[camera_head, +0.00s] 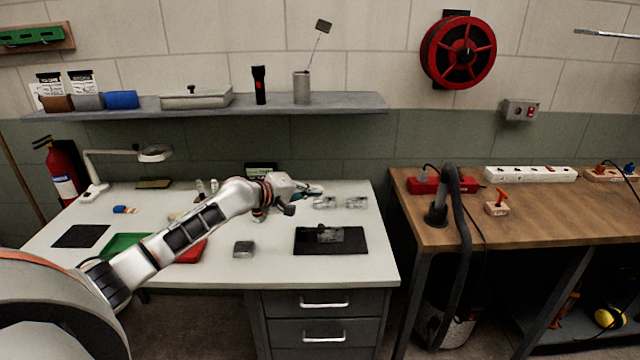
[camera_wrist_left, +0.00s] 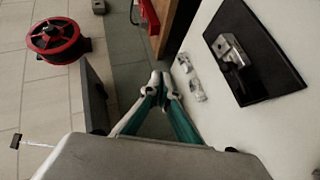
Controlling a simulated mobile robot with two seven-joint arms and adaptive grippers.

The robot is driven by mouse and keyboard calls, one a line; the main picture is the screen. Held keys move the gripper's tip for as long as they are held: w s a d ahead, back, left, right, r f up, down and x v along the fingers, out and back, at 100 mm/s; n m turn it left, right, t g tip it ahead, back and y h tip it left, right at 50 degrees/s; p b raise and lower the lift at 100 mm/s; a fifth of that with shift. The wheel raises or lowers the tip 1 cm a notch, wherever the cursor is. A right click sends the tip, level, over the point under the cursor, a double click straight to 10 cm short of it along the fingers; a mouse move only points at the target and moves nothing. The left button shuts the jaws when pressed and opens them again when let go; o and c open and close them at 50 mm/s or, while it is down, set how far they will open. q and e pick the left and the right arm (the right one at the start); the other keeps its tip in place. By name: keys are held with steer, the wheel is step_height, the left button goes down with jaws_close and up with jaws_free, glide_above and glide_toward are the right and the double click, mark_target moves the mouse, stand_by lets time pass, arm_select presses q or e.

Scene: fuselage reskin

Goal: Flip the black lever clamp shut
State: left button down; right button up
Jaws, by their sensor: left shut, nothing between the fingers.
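I cannot make out a clearly black lever clamp. A small grey metal block-like fixture (camera_head: 330,235) sits on a black mat (camera_head: 345,246) on the white table. It also shows in the wrist view (camera_wrist_left: 229,50), where its lever state is too small to tell. A wooden block with an upright red lever (camera_head: 497,205) stands on the wooden bench. My left gripper (camera_head: 318,190) is over the far side of the white table, behind and left of the mat. In the wrist view its teal fingers (camera_wrist_left: 159,84) are together and empty. My right gripper is out of view.
Two clear or silvery small parts (camera_head: 340,203) lie right of my left gripper. A small grey box (camera_head: 243,249) stands left of the mat. A grey shelf (camera_head: 350,103) runs above the table. A black hose (camera_head: 452,210) rises at the wooden bench (camera_head: 540,220).

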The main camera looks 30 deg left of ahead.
arm_select(q)
step_height(320, 180, up, 5)
steer(key=s+d, duration=0.2)
steer(key=d, duration=0.1)
steer(key=shift+s, duration=0.3)
steer(key=shift+f, duration=0.15)
